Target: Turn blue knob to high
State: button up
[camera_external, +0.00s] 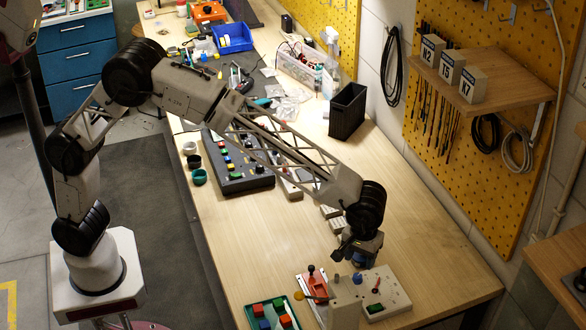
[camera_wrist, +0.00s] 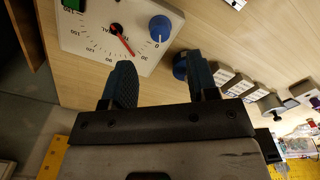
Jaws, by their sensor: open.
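The blue knob (camera_wrist: 160,28) sits on a white dial panel (camera_wrist: 85,38) in the wrist view. Beside it a red pointer (camera_wrist: 124,42) lies over a printed scale. In the external view, the blue knob (camera_external: 357,278) shows small on the same panel (camera_external: 392,286). My gripper (camera_wrist: 160,72) is open, with nothing between its blue fingers. Its fingertips point toward the panel's edge, and the knob is beyond them, apart from them. In the external view, my gripper (camera_external: 358,258) hangs just behind the panel. The knob's setting is too small to tell.
A red lever box (camera_external: 312,284) and a green tray (camera_external: 250,322) with coloured blocks stand left of the panel. A dark round blue piece (camera_wrist: 180,66) shows close to my right finger. A button console (camera_external: 245,180) lies farther back.

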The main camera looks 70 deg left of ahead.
aim_at(358, 275)
jog(key=shift+f, duration=3.35)
jog(key=shift+c, duration=0.2)
jog(key=c, duration=0.9)
